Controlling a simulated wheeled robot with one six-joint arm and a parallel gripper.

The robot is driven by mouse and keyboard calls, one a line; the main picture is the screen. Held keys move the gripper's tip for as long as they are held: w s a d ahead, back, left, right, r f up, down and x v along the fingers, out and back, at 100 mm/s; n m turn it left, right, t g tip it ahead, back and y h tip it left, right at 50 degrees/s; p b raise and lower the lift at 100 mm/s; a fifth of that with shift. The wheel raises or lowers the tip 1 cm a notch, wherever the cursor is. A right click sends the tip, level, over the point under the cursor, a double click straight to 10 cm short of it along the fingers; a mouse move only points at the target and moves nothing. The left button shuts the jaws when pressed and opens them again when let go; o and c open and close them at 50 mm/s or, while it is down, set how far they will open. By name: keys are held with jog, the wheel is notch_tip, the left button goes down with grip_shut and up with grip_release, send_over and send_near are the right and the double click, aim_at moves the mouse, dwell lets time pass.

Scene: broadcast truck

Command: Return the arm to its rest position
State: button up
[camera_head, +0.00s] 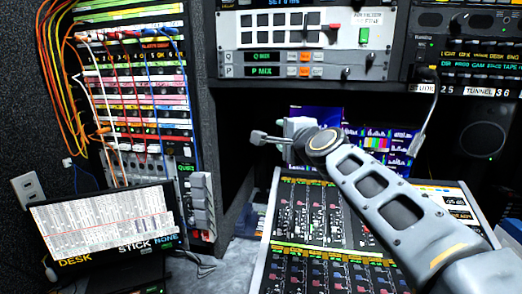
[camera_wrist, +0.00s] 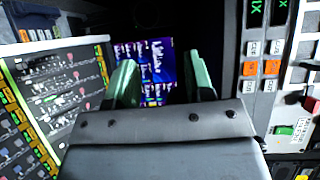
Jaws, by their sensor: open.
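My gripper shows in the wrist view (camera_wrist: 160,88), with its two green fingers apart and nothing between them. In the head view my arm reaches in from the lower right over the mixing console (camera_head: 285,215). Its far end, with the gripper (camera_head: 262,138), is raised above the console's back edge, in front of the screens. The fingers are small and partly hidden by the wrist in that view. The console also shows at the left of the wrist view (camera_wrist: 60,95).
A patch panel (camera_head: 135,85) with coloured cables stands at the left, above a monitor (camera_head: 105,225) and near a wall socket (camera_head: 28,186). Rack units (camera_head: 300,45) hang above the arm. A lit screen (camera_head: 395,140) stands behind it. A dark speaker (camera_head: 482,135) is at the right.

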jog(key=s+d+f+n+g+h, duration=0.1)
jog(key=s+f+n+g, duration=0.35)
jog(key=f, duration=0.45)
jog(key=s+d+f+n+g+h, duration=0.1)
jog(key=s+f+n+g, duration=0.25)
jog(key=f+n, duration=0.45)
jog(key=s+d+f+n+g+h, duration=0.1)
jog(key=s+d+f+g+h, duration=0.1)
jog(key=s+d+f, duration=0.2)
jog(key=s+d+f+g+h+p, duration=0.1)
jog(key=s+d+f, duration=0.3)
jog(key=s+f, duration=0.6)
jog(key=shift+s+d+n+g+h, duration=0.2)
jog(key=shift+s+n+g+h, duration=0.2)
jog(key=shift+g, duration=0.3)
